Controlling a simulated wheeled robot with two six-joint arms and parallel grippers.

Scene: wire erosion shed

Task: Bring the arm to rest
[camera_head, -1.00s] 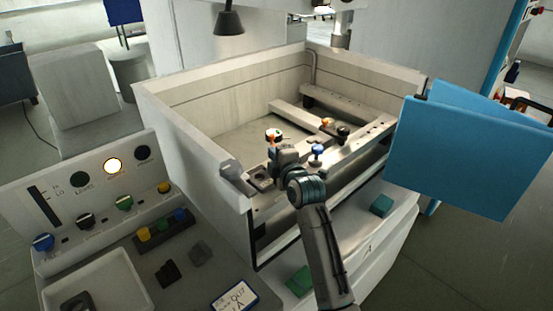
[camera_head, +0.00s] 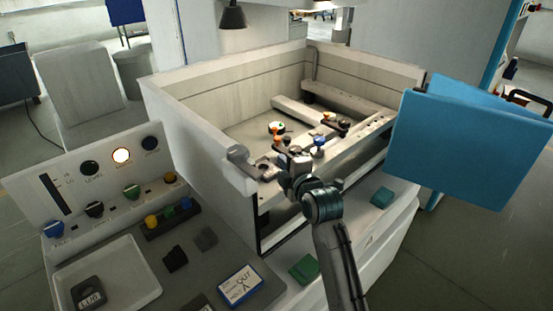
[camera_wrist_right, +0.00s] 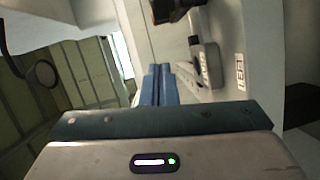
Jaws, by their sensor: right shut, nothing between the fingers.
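My right arm (camera_head: 335,245) reaches up from the bottom edge to the front wall of the open machine tank (camera_head: 200,125). My right gripper (camera_head: 293,160) is near that front rim, beside a blue-topped knob (camera_head: 319,143), and is partly hidden by its own wrist. In the right wrist view, the blue fingers of the gripper (camera_wrist_right: 160,82) are together with nothing between them. They point along a pale wall with a "LEFT" label (camera_wrist_right: 240,72). My left gripper is not in view.
A control panel (camera_head: 110,185) with coloured knobs and a lit lamp stands at the left. A white tray (camera_head: 130,262) lies before it. A blue door (camera_head: 470,140) stands open at the right. Green pads (camera_head: 304,268) lie on the front ledge.

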